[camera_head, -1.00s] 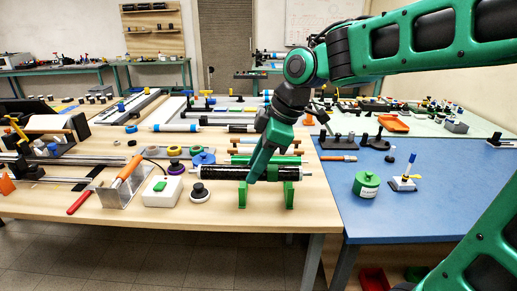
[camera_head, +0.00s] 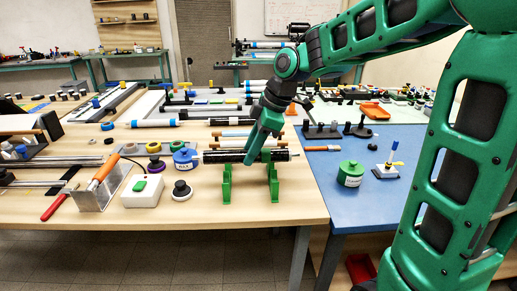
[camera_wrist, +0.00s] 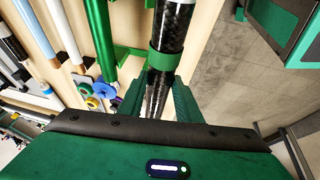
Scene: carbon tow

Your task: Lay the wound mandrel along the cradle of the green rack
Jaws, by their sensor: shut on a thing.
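The wound mandrel (camera_head: 282,155) is a black cylinder lying level, left to right in the head view. The green rack (camera_head: 274,187) stands at the front of the wooden table, with two uprights. The mandrel appears over or just behind the uprights' upper ends; I cannot tell whether it touches them. In the wrist view, the glossy dark mandrel (camera_wrist: 174,25) runs between the green fingers (camera_wrist: 158,100), with a green band across it.
A blue tub (camera_head: 185,159), a black knob (camera_head: 181,191) and a white box with a green button (camera_head: 143,190) stand left of the rack. Coloured rods lie behind the mandrel. A green canister (camera_head: 350,174) stands on the blue mat to the right.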

